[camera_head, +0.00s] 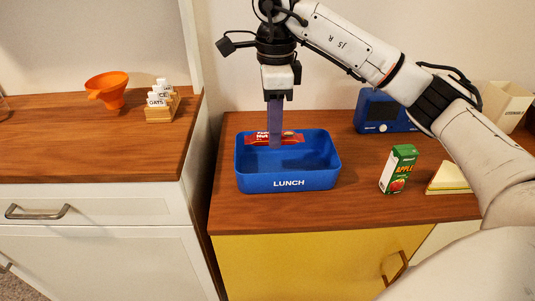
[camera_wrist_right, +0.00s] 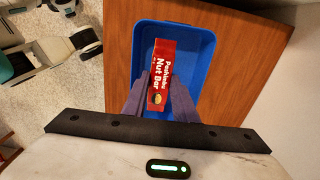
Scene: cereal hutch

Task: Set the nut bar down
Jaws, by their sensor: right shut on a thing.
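The nut bar is a red packet with white lettering (camera_head: 292,138). In the head view it is at the back part of the blue lunch box (camera_head: 290,185), level with or just inside the rim. My right gripper (camera_head: 276,143) points straight down from above and is shut on the nut bar. In the right wrist view the nut bar (camera_wrist_right: 164,62) lies between the two purple-grey fingers, over the blue lunch box (camera_wrist_right: 205,55). Whether the bar touches the box floor cannot be told. The rest of the box looks empty.
A green apple juice carton (camera_head: 398,169) and a sandwich wedge (camera_head: 449,178) stand right of the box. A blue device (camera_head: 381,112) and a cream container (camera_head: 506,104) are behind. An orange funnel (camera_head: 108,89) and labelled packets in a wooden rack (camera_head: 159,114) are on the left counter, across a gap.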

